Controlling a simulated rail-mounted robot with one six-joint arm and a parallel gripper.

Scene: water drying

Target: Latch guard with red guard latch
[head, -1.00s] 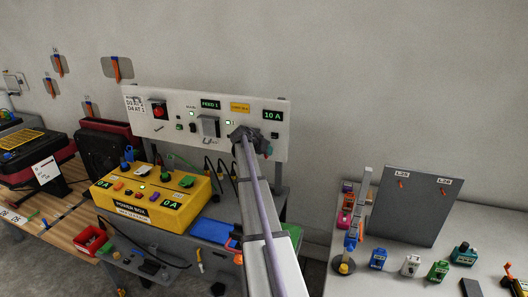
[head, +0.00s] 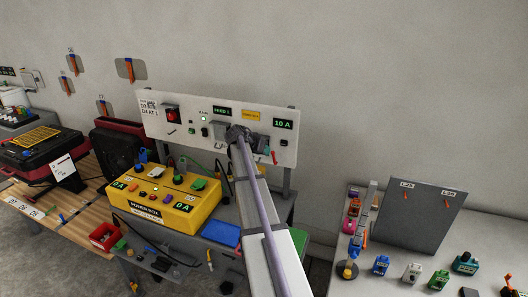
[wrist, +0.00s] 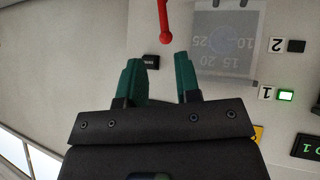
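The red guard latch (wrist: 164,22) shows as a slim red lever with a rounded end at the top of the wrist view. In the head view a small red piece (head: 274,157), seemingly this latch, shows just right of my gripper. The guard (wrist: 240,72) is a translucent cover over a numbered dial, right of the latch in the wrist view. My gripper (wrist: 160,80) has two green fingers, apart and empty. The latch end lies beyond the fingertips and not between them. In the head view my gripper (head: 262,146) is in front of the white panel and hides part of it.
The white panel (head: 180,137) carries a red switch (head: 171,116), labels and small lights. A lit green indicator (wrist: 286,96) is beside label 1. The yellow power box (head: 180,216) stands below left. A grey board (head: 415,215) stands on the right table.

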